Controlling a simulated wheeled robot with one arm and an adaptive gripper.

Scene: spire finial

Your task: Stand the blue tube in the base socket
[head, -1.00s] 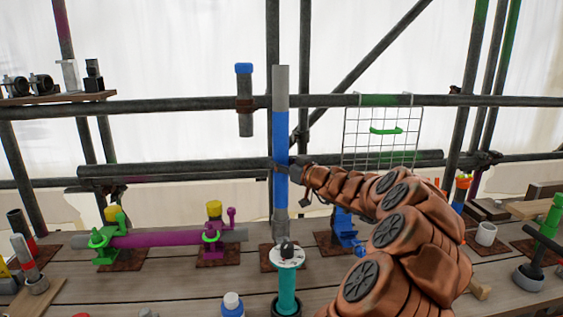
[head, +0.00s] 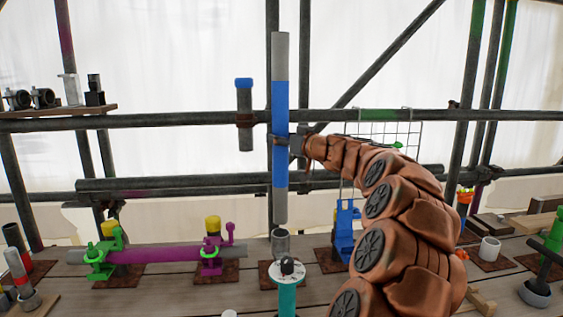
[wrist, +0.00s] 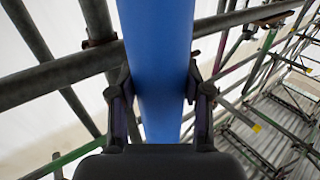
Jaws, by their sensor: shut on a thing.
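The blue tube (head: 280,95), with grey ends and a blue middle, stands nearly upright in the head view. My gripper (head: 282,143) is shut around its blue middle part. In the wrist view the tube (wrist: 160,60) runs between the two fingers of my gripper (wrist: 160,92). The base socket (head: 281,242) is a short grey cup on a rusty plate. The tube's lower end shows slightly above the cup's rim in the picture, with a small gap. I cannot tell whether it is exactly over the cup in depth. A teal post partly hides the cup's front.
The teal post with a white disc (head: 286,272) stands in front of the socket. A purple tube (head: 160,254) lies in clamps to the left. A blue bracket (head: 346,235) is at right. Scaffold pipes (head: 180,120) cross behind the tube.

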